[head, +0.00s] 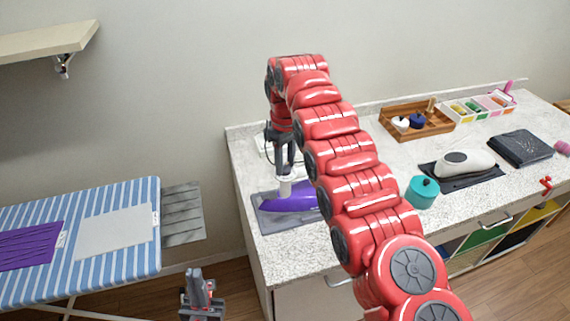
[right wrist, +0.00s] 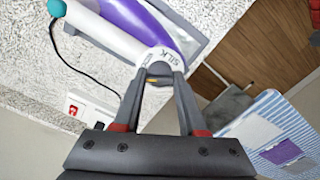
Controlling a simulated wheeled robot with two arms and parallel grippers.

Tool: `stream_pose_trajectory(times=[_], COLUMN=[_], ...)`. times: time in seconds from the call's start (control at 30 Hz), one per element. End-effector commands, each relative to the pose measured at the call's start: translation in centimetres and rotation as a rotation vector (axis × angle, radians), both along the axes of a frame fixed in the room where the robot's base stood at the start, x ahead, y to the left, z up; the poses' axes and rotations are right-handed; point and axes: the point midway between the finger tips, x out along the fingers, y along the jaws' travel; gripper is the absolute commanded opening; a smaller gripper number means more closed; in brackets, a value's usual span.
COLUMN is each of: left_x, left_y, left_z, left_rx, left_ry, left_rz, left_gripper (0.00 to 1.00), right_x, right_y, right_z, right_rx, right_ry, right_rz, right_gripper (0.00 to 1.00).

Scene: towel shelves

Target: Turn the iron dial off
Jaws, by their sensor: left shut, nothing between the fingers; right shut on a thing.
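A purple and white iron (head: 290,201) lies on a grey mat (head: 268,222) at the left end of the counter in the head view, partly behind my right arm. In the right wrist view, the iron (right wrist: 138,20) has a round white dial (right wrist: 167,57) at its end, with the word SILK readable. My right gripper (right wrist: 160,76) is shut on the dial, its fingertips close together at the rim. In the head view my right gripper (head: 285,170) points down over the iron. My left gripper (head: 196,284) is shut and empty, low in front of the counter.
A wall socket with a red switch (right wrist: 72,109) and a dark cord are by the iron. A striped ironing board (head: 110,262) stands at the left. A teal pot (head: 422,192), a white appliance (head: 465,162) and a wooden tray (head: 432,130) are on the counter to the right.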

Motion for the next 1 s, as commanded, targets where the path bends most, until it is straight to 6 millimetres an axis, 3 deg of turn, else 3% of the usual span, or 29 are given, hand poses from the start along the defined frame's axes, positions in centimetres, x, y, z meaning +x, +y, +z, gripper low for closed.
stream_pose_trajectory(times=[1.0], left_x=[0.0], left_y=[0.0], left_z=[-0.44], left_rx=[0.0], left_ry=[0.0], left_rz=[0.0], left_gripper=[0.0], right_x=[-0.07], right_y=[0.05], right_z=[-0.04], right_rx=[-0.001], right_ry=[0.002], right_rz=[-0.964], right_gripper=[0.0])
